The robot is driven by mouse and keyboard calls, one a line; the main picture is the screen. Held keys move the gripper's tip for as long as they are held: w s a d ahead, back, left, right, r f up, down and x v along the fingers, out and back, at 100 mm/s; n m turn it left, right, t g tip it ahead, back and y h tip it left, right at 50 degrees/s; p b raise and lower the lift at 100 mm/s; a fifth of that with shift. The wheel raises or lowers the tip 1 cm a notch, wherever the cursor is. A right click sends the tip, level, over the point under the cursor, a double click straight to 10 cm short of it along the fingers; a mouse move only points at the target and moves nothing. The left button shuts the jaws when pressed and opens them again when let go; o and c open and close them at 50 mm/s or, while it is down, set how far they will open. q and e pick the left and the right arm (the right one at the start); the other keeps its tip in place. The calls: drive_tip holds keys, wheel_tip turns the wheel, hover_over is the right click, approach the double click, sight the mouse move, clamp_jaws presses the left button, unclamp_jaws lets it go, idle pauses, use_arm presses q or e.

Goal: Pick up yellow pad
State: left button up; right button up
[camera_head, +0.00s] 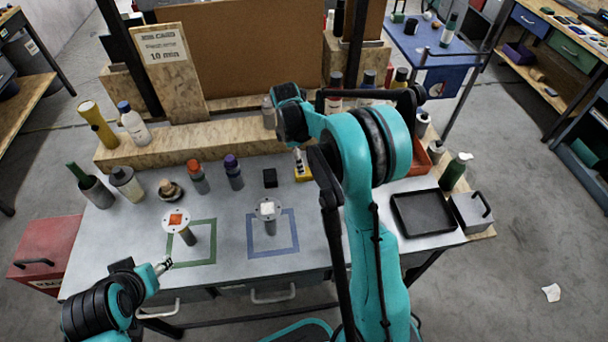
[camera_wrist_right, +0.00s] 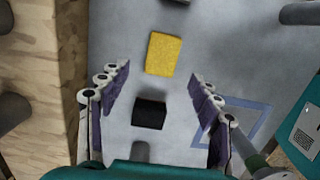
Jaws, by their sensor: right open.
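The yellow pad (camera_wrist_right: 163,54) lies flat on the grey tabletop, fully visible in the right wrist view. In the head view the yellow pad (camera_head: 304,175) is partly covered by my right gripper (camera_head: 299,158). The right wrist view shows my right gripper (camera_wrist_right: 161,74) open and empty, its purple-padded fingers spread. The pad is just beyond the fingertips, roughly centred between them, and apart from them. My left gripper (camera_head: 163,266) is over the table's front left, away from the pad; its opening is too small to judge.
A black block (camera_wrist_right: 150,113) sits close to the pad; the head view also shows it (camera_head: 270,178). A blue square outline (camera_head: 273,251) and a green one (camera_head: 191,262) have disc-topped posts. Bottles stand behind, along a wooden ledge (camera_head: 215,137). A black tray (camera_head: 424,213) is right.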

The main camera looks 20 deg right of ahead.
drive_tip(key=f, duration=0.2)
drive_tip(key=d+f+b, duration=0.1)
drive_tip(key=f, duration=0.1)
drive_tip(key=f+b, duration=0.1)
drive_tip(key=f, duration=0.1)
drive_tip(key=shift+s+d+f, duration=0.2)
drive_tip(key=shift+s+d, duration=0.05)
drive_tip(key=shift+r, duration=0.1)
drive_tip(key=shift+c, duration=1.3)
drive_tip(key=c, duration=1)
